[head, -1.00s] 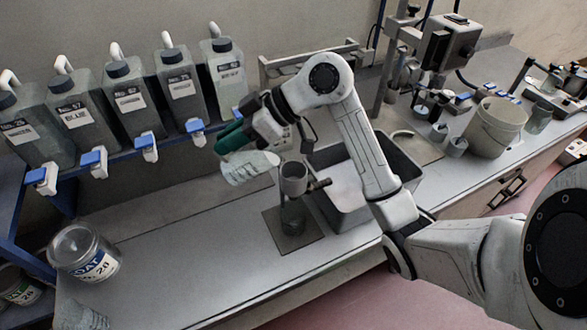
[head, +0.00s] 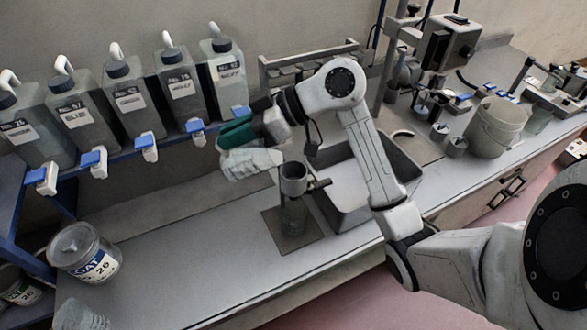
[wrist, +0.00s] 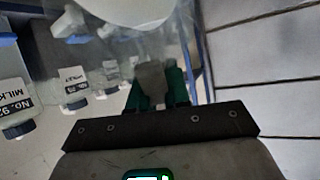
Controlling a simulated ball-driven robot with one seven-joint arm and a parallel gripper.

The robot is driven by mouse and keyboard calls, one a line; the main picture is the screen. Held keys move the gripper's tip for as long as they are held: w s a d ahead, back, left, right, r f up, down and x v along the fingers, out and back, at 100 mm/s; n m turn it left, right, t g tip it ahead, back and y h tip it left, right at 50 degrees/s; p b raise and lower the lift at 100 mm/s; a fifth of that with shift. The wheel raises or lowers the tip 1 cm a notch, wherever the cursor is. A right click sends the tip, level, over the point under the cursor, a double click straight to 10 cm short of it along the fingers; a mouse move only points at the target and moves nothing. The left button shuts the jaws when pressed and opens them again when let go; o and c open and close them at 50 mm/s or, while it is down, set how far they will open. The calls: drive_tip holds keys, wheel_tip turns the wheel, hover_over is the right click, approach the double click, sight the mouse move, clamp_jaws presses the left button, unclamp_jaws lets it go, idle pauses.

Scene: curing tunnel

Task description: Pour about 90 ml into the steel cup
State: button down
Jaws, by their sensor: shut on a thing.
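The steel cup (head: 293,181) is a grey cylinder, upright on a small stand on the bench, with a darker vessel (head: 293,216) beneath it. My gripper (head: 238,134) has green fingers and is shut on a pale, translucent beaker (head: 250,163). The beaker is tilted almost onto its side, just left of the steel cup and slightly above its rim, one end toward the cup. I cannot see a stream or the liquid level. In the wrist view, the green fingers (wrist: 155,92) close on a grey part, and the pale beaker (wrist: 135,9) shows at the top edge.
Several labelled jugs (head: 131,100) with blue-handled taps stand on a blue rack (head: 118,153) behind the bench. A grey basin (head: 347,199) lies right of the stand. A paint tin (head: 84,253) stands at the front left, a bucket (head: 496,127) at right.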

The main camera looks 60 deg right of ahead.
drive_tip(key=shift+s+d+r+t, duration=0.2)
drive_tip(key=shift+s+d+t, duration=0.1)
drive_tip(key=shift+s+d, duration=0.15)
idle(0.4)
drive_tip(key=shift+s+d+r+t+y, duration=0.15)
drive_tip(key=shift+s+r+t+y, duration=0.15)
drive_tip(key=shift+s+t+y, duration=0.15)
idle(0.7)
drive_tip(key=shift+s+d+r+t+y, duration=0.3)
drive_tip(key=shift+s+d+t, duration=0.1)
drive_tip(key=shift+s, duration=0.15)
drive_tip(key=shift+s+d+r+t+y, duration=0.15)
drive_tip(key=shift+s+d+r+t, duration=0.15)
drive_tip(key=shift+s, duration=0.2)
idle(2.2)
